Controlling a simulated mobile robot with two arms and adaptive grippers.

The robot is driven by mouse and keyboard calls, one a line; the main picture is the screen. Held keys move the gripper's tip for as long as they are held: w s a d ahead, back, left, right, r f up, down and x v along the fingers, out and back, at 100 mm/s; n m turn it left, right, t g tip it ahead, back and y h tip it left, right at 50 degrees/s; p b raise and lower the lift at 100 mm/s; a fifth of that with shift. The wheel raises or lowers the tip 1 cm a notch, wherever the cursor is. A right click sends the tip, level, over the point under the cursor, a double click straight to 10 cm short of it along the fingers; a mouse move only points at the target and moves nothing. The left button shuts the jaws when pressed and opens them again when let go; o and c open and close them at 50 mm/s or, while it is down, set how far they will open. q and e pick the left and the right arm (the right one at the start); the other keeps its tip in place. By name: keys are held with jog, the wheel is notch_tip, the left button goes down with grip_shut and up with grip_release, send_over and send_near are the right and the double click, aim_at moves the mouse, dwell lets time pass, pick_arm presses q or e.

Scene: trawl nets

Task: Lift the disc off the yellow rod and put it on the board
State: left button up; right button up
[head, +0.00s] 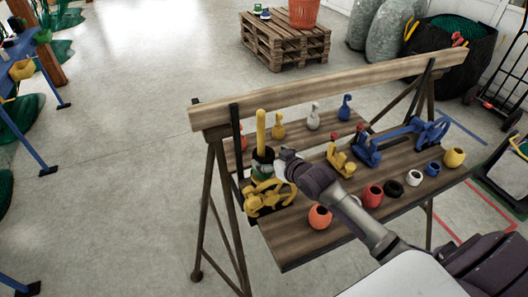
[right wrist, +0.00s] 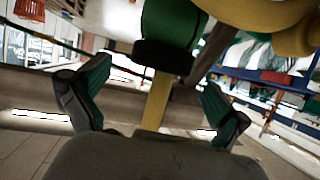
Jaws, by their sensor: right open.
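The yellow rod (head: 261,127) stands upright at the left end of the wooden bench. A black disc (right wrist: 165,54) sits around it, against a green cylinder (right wrist: 172,22); both also show small in the head view. A yellow stand (head: 265,200) is at its foot. My right gripper (right wrist: 154,98) is open, with one finger on each side of the bare rod near the black disc, and holds nothing. In the head view the gripper partly covers the green part. The wooden board (head: 290,245) is the bench's top. My left gripper is out of view.
On the board are an orange pot (head: 320,216), a red pot (head: 372,196), a black ring (head: 392,188), other small pots and a blue tool (head: 400,138). A raised wooden beam (head: 330,88) runs along the back. The board's front left corner is bare.

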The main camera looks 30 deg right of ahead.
aim_at(264, 124)
jog(key=shift+x, duration=1.95)
jog(key=c, duration=1.3)
notch_tip(264, 124, up, 9)
jog(key=p, duration=0.9)
jog(key=shift+a+r, duration=0.1)
jog(key=shift+a, duration=0.1)
jog(key=shift+r+p, duration=0.7)
jog(key=shift+r, duration=0.8)
jog(key=shift+a+r, duration=0.2)
jog(key=shift+r, duration=4)
